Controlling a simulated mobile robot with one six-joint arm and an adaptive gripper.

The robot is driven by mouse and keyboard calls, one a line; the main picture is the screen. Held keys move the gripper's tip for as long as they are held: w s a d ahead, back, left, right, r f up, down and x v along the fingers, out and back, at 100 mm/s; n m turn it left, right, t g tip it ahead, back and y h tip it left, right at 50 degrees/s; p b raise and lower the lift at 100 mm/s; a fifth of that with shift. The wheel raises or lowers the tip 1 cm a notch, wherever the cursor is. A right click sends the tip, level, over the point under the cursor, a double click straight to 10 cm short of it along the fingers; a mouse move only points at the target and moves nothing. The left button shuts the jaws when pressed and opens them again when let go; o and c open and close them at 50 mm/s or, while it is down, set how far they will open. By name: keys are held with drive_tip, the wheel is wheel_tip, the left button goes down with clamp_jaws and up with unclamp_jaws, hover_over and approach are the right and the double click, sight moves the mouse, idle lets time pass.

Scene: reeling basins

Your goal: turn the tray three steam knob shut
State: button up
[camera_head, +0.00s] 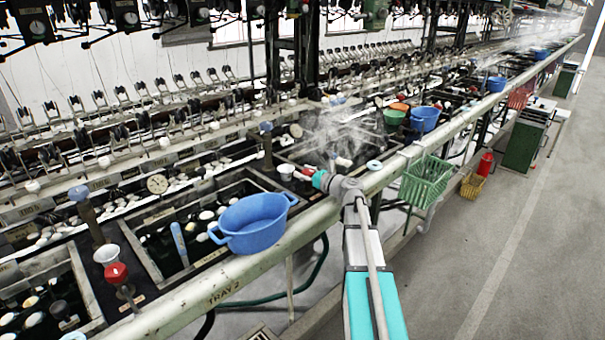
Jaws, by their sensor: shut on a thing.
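My arm reaches in from the lower right over the pale front rail. My gripper (313,176) is small in view and shut at a red knob (307,171), which its jaws and the wrist partly hide. The knob stands beside a white cup (286,172), at the near left corner of the steaming basin (352,128), one basin beyond the one labelled TRAY 2. No tray three label is readable. White steam hangs over that basin. The knob's angle cannot be made out.
A blue tub (252,224) sits at the front of the nearer basin, left of my arm. Another red knob (117,273) stands farther left. A green basket (426,182) hangs on the rail (300,226) to the right.

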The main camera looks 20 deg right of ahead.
drive_tip(key=shift+d+m+t+h, duration=0.2)
drive_tip(key=shift+m+t+h, duration=0.25)
drive_tip(key=shift+m+h, duration=0.85)
drive_tip(key=shift+d+m+t+h, duration=0.15)
drive_tip(key=shift+m+t+h, duration=0.5)
drive_tip(key=shift+h, duration=1.15)
drive_tip(key=shift+m, duration=0.25)
drive_tip(key=o, duration=0.9)
drive_tip(key=shift+c, duration=0.2)
drive_tip(key=s, duration=0.8)
drive_tip(key=s+d, duration=0.1)
drive_tip(key=s, duration=0.3)
